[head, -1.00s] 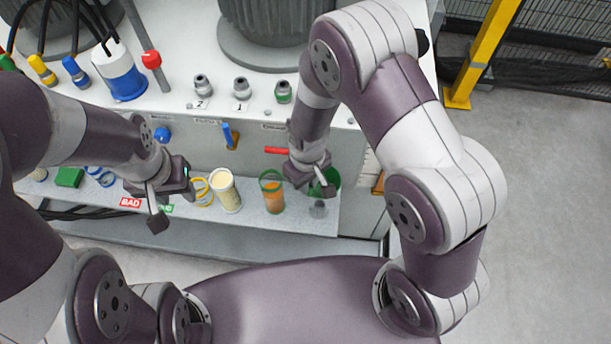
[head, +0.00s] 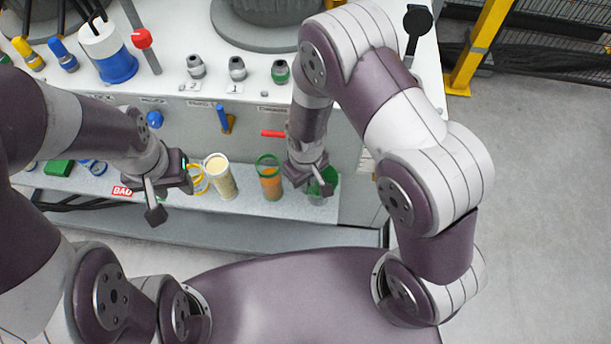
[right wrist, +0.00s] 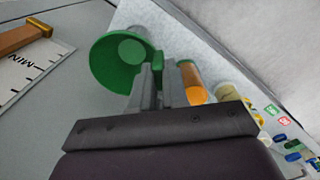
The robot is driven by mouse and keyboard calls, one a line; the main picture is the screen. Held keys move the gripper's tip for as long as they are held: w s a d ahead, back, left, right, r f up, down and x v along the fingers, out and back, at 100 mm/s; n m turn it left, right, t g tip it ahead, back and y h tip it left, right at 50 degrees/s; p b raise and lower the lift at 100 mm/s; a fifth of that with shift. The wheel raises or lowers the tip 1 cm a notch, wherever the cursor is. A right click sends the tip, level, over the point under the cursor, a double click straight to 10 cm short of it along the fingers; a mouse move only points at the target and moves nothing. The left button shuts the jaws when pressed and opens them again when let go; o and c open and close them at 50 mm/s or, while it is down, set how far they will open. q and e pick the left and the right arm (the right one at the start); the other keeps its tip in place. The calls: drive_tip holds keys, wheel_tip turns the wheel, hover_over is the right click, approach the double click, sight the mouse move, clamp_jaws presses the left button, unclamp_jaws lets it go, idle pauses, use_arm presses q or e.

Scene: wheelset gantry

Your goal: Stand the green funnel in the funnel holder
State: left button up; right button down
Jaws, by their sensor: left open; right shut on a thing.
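The green funnel (head: 329,176) is at the right end of the shelf, held by my right gripper (head: 318,182). In the right wrist view the funnel's wide green mouth (right wrist: 112,64) lies at the left of the fingers (right wrist: 160,85), which are shut on its edge. A grey round thing (right wrist: 140,33) shows close behind the funnel; I cannot tell whether it is the funnel holder or whether they touch. The funnel's lower part is hidden. My left gripper (head: 172,200) is open and empty, in front of the shelf at the left.
An orange-filled container with a green ring (head: 270,182) stands just left of the funnel. A cream-filled container (head: 221,178) is further left. A red handle (head: 273,134) juts from the cabinet face above.

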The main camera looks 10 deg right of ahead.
drive_tip(key=shift+f+b, duration=0.3)
drive_tip(key=shift+f, duration=0.5)
drive_tip(key=c, duration=1.1)
unclamp_jaws()
drive_tip(key=shift+r, duration=0.1)
wheel_tip(320, 180, up, 12)
drive_tip(key=p, duration=0.2)
drive_tip(key=shift+r+p, duration=0.25)
drive_tip(key=shift+p, duration=0.1)
